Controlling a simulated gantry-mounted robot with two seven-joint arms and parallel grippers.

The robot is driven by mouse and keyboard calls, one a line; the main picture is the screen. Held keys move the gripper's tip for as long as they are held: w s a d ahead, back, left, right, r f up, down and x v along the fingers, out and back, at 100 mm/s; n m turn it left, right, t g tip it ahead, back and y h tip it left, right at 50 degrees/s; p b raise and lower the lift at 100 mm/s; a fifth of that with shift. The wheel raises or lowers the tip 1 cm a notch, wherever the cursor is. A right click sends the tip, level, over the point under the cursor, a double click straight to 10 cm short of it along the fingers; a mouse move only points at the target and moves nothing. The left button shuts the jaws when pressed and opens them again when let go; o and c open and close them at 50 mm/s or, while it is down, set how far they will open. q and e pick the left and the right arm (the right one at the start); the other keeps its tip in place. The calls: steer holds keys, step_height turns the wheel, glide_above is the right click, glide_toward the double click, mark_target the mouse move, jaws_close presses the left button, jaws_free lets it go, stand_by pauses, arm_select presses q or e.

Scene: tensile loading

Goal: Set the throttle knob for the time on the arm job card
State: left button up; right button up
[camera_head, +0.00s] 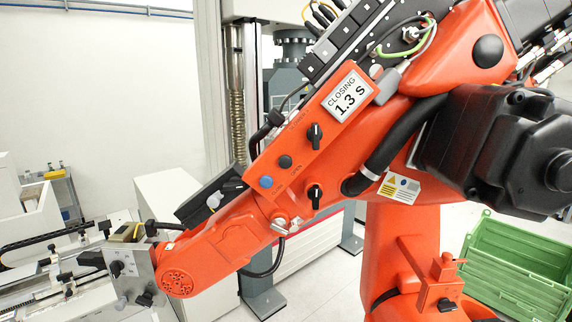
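The job card (349,95) is a white plate on the orange arm (232,239) and reads "CLOSING 1.3 S". A black knob (314,136) with a pale mark sits left of and below the card. Small lettering runs beside the knobs, too small to read surely, and I cannot tell the scale each knob points to. Which knob is the throttle knob is not clear from the lettering. Neither of my grippers is in view, and nothing touches the knobs.
A blue button (266,182) and a dark round button (285,161) sit left of the knobs. A black hose (398,138) bends close on the right. A warning label (399,188) is below it. A green crate (516,266) stands at lower right.

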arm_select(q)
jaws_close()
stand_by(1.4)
